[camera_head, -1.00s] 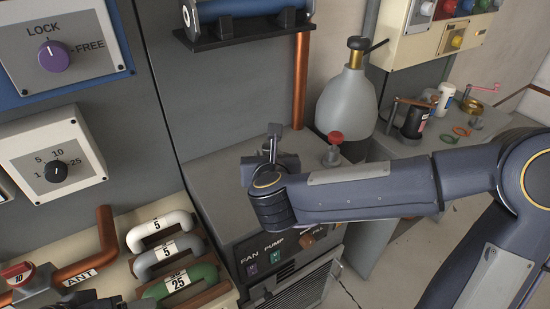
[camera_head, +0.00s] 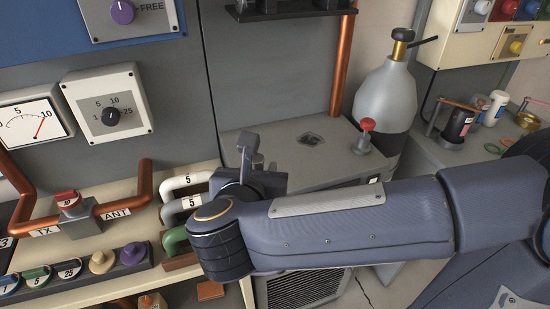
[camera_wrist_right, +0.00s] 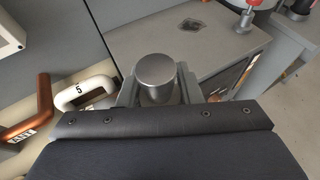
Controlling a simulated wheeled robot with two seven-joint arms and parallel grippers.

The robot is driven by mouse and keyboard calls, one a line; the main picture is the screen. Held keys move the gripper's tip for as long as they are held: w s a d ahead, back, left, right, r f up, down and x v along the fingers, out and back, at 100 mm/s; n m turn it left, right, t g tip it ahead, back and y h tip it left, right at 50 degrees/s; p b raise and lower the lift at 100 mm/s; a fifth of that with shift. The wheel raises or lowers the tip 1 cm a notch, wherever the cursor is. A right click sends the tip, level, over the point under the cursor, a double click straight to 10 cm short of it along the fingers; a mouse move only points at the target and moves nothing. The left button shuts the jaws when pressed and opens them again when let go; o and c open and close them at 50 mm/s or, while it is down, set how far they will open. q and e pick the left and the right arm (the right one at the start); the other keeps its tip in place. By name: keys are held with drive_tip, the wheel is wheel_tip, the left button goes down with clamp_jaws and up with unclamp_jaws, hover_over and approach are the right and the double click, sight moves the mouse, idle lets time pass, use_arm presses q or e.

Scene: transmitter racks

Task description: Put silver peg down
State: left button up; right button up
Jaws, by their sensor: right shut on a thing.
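The silver peg (camera_wrist_right: 156,76) is a short grey metal cylinder; in the right wrist view its round top shows between the jaws. My right gripper (camera_wrist_right: 157,88) is shut on it. In the head view my right gripper (camera_head: 262,178) is beside the handles at the front left corner of the grey cabinet, and my own wrist hides the peg's lower end. I cannot tell whether the peg touches anything below. My left gripper is not in view.
The grey cabinet top (camera_head: 270,137) has a dark-rimmed recess (camera_head: 310,138) and a red knob (camera_head: 367,125). White and green handles (camera_head: 183,184) stand close left of my gripper. A cream panel (camera_head: 105,245) with copper pipes and a row of coloured knobs lies further left. A grey bottle (camera_head: 388,95) stands behind.

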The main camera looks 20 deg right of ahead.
drive_tip(key=shift+f, duration=0.1)
drive_tip(key=f+x, duration=0.1)
drive_tip(key=x, duration=0.4)
drive_tip(key=a+f+x, duration=0.1)
drive_tip(key=x, duration=0.3)
drive_tip(key=f+p+x, duration=0.1)
drive_tip(key=x, duration=0.4)
drive_tip(key=shift+a+f, duration=0.1)
drive_tip(key=shift+a, duration=0.05)
drive_tip(key=shift+w+f, duration=0.3)
drive_tip(key=shift+f, duration=0.15)
drive_tip(key=shift+w+f, duration=0.1)
drive_tip(key=shift+f, duration=0.8)
drive_tip(key=shift+w+f, duration=0.15)
drive_tip(key=shift+f, duration=0.75)
drive_tip(key=shift+f+b, duration=0.2)
drive_tip(key=shift+b, duration=0.15)
drive_tip(key=o, duration=1)
drive_tip(key=shift+r, duration=0.1)
drive_tip(key=shift+c, duration=0.2)
